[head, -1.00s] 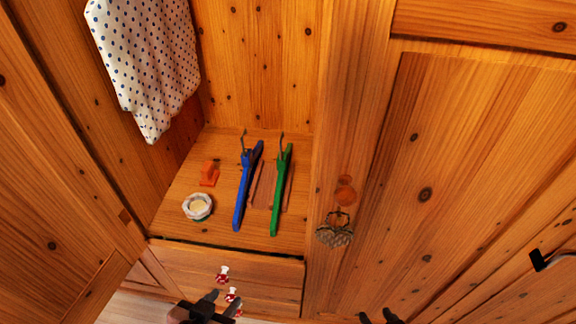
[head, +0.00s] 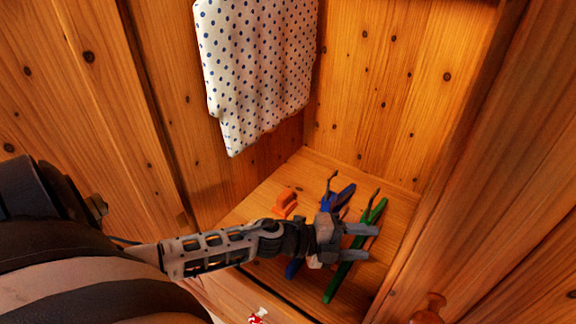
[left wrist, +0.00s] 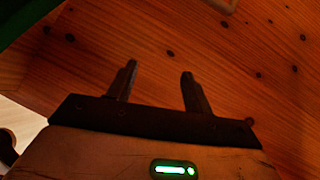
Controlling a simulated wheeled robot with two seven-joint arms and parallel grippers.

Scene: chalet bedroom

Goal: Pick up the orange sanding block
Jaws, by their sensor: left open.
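The orange sanding block (head: 285,203) lies on the wooden cabinet floor, left of the hangers in the head view. My left arm reaches in from the left, and its gripper (head: 371,242) is open and empty. Its fingers point right, in front of the blue and green hangers, to the right of and nearer than the block. In the left wrist view the open gripper (left wrist: 158,70) faces bare wood, and I cannot make out the block there. My right gripper is not in view.
A blue hanger (head: 294,268) and a green hanger (head: 337,283) lie on the cabinet floor (head: 313,167). Spotted cloth (head: 255,75) hangs above the block. Wooden walls close in the left, back and right. A red-and-white figure (head: 258,316) shows below.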

